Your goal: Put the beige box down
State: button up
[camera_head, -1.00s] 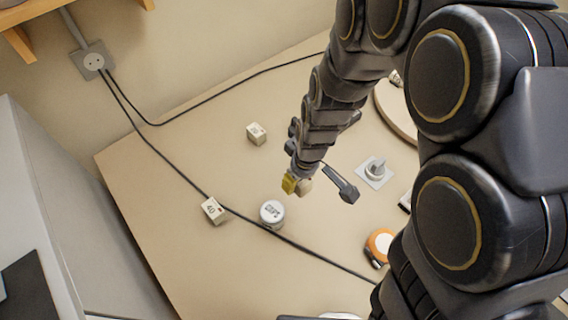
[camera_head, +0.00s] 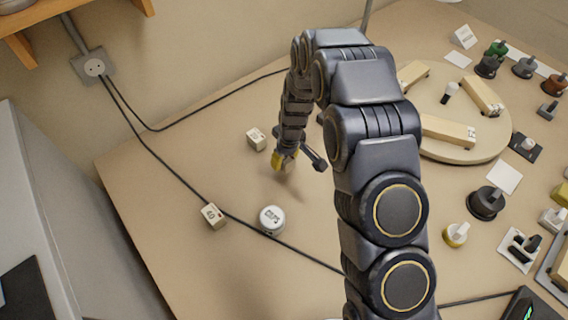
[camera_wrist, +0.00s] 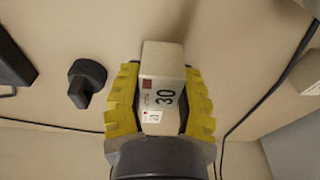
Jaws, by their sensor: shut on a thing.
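The beige box (camera_wrist: 162,62) fills the middle of the wrist view. It has a "30" and a small red square printed on it. My gripper (camera_head: 284,163) has yellow ribbed fingers, one on each side of the box, and is shut on it. In the head view the gripper is low over the bench, and the box is mostly hidden by the fingers and arm. I cannot tell whether the box touches the bench top.
A similar small box (camera_head: 256,139) stands just left of my gripper. Another, marked "40" (camera_head: 213,216), stands by the black cable (camera_head: 165,165). A round white-lidded jar (camera_head: 272,219) is nearby. A round wooden board (camera_head: 455,146) with blocks lies right.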

aim_at(284, 165)
jog(key=shift+w+a+f, duration=0.1)
jog(key=shift+w+f, duration=0.1)
jog(key=shift+f, duration=1.6)
jog(key=shift+f, duration=0.15)
jog(key=o, duration=1)
